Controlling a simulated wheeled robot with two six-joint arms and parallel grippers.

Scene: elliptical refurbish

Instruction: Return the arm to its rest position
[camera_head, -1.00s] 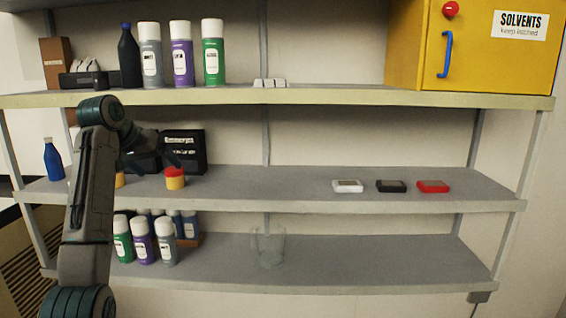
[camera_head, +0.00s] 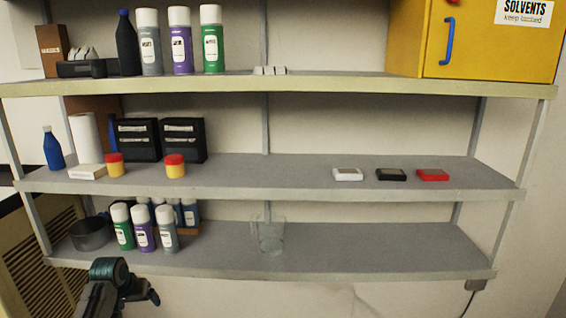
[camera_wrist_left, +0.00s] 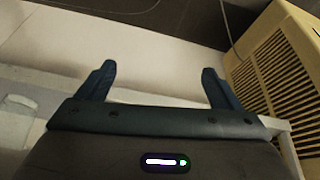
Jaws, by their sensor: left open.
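My left gripper (camera_head: 146,291) is low at the bottom left of the head view, below the front edge of the bottom shelf. In the left wrist view its two fingers (camera_wrist_left: 158,85) are spread apart with nothing between them. It touches no object that I can see. My right gripper is not in view.
Spray cans (camera_head: 145,228), a dark pot (camera_head: 91,233) and a clear pitcher (camera_head: 270,236) stand on the bottom shelf (camera_head: 350,255). Yellow jars with red lids (camera_head: 175,167) stand on the middle shelf. A slatted beige unit (camera_head: 35,250) is at the left, also in the wrist view (camera_wrist_left: 285,65).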

